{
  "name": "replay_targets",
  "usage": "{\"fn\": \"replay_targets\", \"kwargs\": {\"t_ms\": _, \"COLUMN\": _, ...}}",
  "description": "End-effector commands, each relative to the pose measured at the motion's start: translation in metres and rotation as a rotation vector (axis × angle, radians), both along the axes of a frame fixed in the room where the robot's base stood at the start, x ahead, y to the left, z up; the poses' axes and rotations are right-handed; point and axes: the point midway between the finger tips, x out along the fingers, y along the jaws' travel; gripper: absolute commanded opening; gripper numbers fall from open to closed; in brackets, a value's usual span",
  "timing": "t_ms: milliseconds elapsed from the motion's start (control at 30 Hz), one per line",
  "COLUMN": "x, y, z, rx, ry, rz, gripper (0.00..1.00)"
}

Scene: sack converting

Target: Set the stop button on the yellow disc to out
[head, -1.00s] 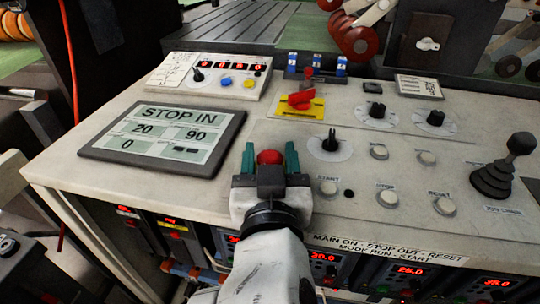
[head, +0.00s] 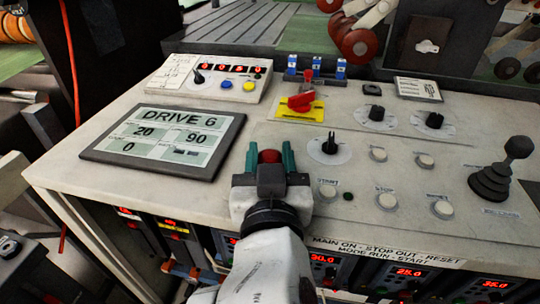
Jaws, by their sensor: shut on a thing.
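The stop button is a red mushroom head (head: 269,157) on the console top. Its yellow disc is hidden behind my gripper. My gripper (head: 270,162) reaches in from the bottom of the head view, with its two green fingers on either side of the red head and shut on it. The display panel (head: 170,138) to the left reads DRIVE 6, with 20, 90 and 0 below.
A red rotary switch on a yellow plate (head: 314,114) stands behind the button. Black knobs, several white push buttons and a black joystick (head: 497,175) lie to the right. A white counter box (head: 213,78) stands at the back left.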

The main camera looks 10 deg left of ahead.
Motion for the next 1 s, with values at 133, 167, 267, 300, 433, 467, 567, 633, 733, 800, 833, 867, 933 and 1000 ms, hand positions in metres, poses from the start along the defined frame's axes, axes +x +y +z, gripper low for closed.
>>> {"fn": "replay_targets", "kwargs": {"t_ms": 133, "x": 0.000, "y": 0.000, "z": 0.006, "rx": 0.006, "ry": -0.013, "rz": 0.000, "gripper": 0.00}}
{"fn": "replay_targets", "kwargs": {"t_ms": 167, "x": 0.000, "y": 0.000, "z": 0.006, "rx": 0.006, "ry": -0.013, "rz": 0.000, "gripper": 0.00}}
{"fn": "replay_targets", "kwargs": {"t_ms": 267, "x": -0.001, "y": 0.000, "z": 0.006, "rx": 0.007, "ry": -0.015, "rz": 0.000, "gripper": 0.50}}
{"fn": "replay_targets", "kwargs": {"t_ms": 300, "x": 0.000, "y": 0.000, "z": 0.007, "rx": 0.007, "ry": -0.015, "rz": 0.000, "gripper": 0.54}}
{"fn": "replay_targets", "kwargs": {"t_ms": 433, "x": 0.000, "y": -0.001, "z": 0.007, "rx": 0.008, "ry": -0.017, "rz": -0.002, "gripper": 0.66}}
{"fn": "replay_targets", "kwargs": {"t_ms": 467, "x": 0.000, "y": -0.002, "z": 0.007, "rx": 0.007, "ry": -0.016, "rz": -0.003, "gripper": 0.67}}
{"fn": "replay_targets", "kwargs": {"t_ms": 567, "x": 0.000, "y": -0.001, "z": 0.006, "rx": 0.006, "ry": -0.013, "rz": -0.002, "gripper": 0.67}}
{"fn": "replay_targets", "kwargs": {"t_ms": 633, "x": 0.000, "y": -0.001, "z": 0.005, "rx": 0.006, "ry": -0.012, "rz": -0.001, "gripper": 0.67}}
{"fn": "replay_targets", "kwargs": {"t_ms": 733, "x": -0.001, "y": -0.001, "z": 0.004, "rx": 0.004, "ry": -0.010, "rz": -0.001, "gripper": 0.67}}
{"fn": "replay_targets", "kwargs": {"t_ms": 800, "x": -0.004, "y": -0.001, "z": 0.004, "rx": 0.003, "ry": -0.011, "rz": 0.000, "gripper": 0.67}}
{"fn": "replay_targets", "kwargs": {"t_ms": 833, "x": -0.007, "y": -0.001, "z": 0.004, "rx": 0.003, "ry": -0.010, "rz": 0.001, "gripper": 0.67}}
{"fn": "replay_targets", "kwargs": {"t_ms": 867, "x": -0.010, "y": -0.002, "z": 0.004, "rx": 0.002, "ry": -0.010, "rz": 0.001, "gripper": 0.67}}
{"fn": "replay_targets", "kwargs": {"t_ms": 933, "x": -0.019, "y": -0.004, "z": 0.003, "rx": 0.002, "ry": -0.009, "rz": 0.002, "gripper": 0.67}}
{"fn": "replay_targets", "kwargs": {"t_ms": 1000, "x": -0.032, "y": -0.007, "z": 0.003, "rx": 0.003, "ry": -0.010, "rz": 0.002, "gripper": 0.67}}
